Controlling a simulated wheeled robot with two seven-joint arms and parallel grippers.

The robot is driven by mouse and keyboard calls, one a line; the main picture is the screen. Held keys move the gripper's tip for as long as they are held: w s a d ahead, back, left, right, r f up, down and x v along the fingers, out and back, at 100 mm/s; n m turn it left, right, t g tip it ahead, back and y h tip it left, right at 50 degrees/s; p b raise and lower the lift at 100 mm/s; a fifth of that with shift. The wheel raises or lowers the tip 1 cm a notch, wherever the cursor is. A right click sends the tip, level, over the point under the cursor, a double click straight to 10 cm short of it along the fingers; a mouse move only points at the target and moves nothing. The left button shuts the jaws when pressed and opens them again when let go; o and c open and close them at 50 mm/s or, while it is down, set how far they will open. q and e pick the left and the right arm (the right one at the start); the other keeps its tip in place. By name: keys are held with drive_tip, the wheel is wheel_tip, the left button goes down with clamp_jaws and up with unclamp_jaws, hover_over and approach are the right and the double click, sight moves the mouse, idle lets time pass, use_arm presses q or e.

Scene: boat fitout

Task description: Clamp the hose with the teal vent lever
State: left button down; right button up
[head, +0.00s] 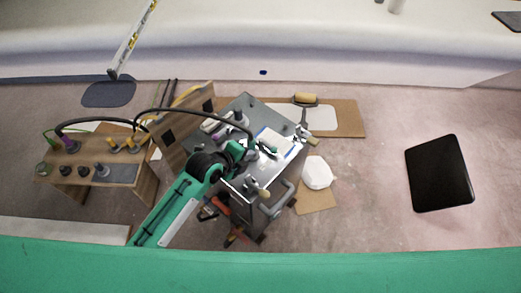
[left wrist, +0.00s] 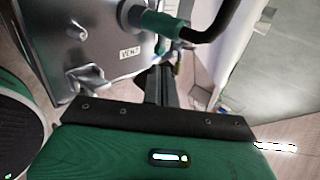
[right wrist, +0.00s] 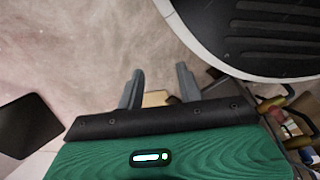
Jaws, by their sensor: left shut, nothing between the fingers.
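A grey metal tank (left wrist: 105,40) with a VENT label fills the upper left of the left wrist view. A black hose (left wrist: 215,22) meets a teal fitting, apparently the vent lever (left wrist: 160,23), to the right of the label. In the head view the hose (head: 195,110) arcs over to the cart. My left gripper (left wrist: 161,72) is shut and empty, its fingertips appearing just below the teal part; I cannot tell whether they touch. The hose end is hidden by the teal part. My right gripper (right wrist: 160,77) is open and empty above the floor.
The grey cart (head: 245,103) carries several tools and a white-blue sheet. A wooden bench (head: 145,190) with fittings stands left.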

sight(265, 145)
use_arm(q)
drive_tip(key=x, duration=0.8)
drive_tip(key=shift+w+d+f, duration=0.1)
drive_tip(key=shift+d+f, duration=0.05)
drive_tip(key=shift+w+d+f, duration=0.25)
drive_tip(key=shift+w+f, duration=0.05)
drive_tip(key=shift+f, duration=0.05)
drive_tip(key=shift+w+f, duration=0.1)
use_arm(e)
drive_tip(key=shift+w+a+r, duration=0.1)
drive_tip(key=shift+w+r, duration=0.4)
drive_tip(key=shift+w, duration=0.05)
use_arm(q)
drive_tip(key=shift+d, duration=0.1)
use_arm(e)
drive_tip(key=shift+s, duration=0.15)
